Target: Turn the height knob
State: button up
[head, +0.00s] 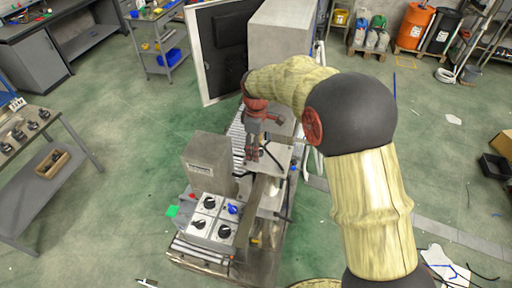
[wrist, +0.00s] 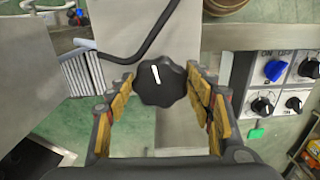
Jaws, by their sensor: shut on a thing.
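My gripper (head: 256,148) points down over the machine in the head view. In the wrist view my gripper (wrist: 164,86) has its yellow-padded fingers on both sides of a large black lobed knob (wrist: 163,88) and is shut on it. A white line on the knob points up in the picture, leaning slightly left. No label for this knob is readable. In the head view my gripper and arm hide the knob or leave it too small to make out.
A control box (head: 211,217) with several black knobs and a blue knob (head: 233,209) stands left of my gripper; the panel (wrist: 285,84) shows at the wrist view's right. A black cable (wrist: 140,47) runs near the knob. An open cabinet door (head: 221,50) stands behind.

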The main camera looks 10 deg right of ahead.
jog(key=o, duration=1.2)
jog(key=shift+c, duration=0.2)
notch_tip(320, 180, up, 12)
jog(key=shift+w+m, duration=0.1)
jog(key=shift+m, duration=0.2)
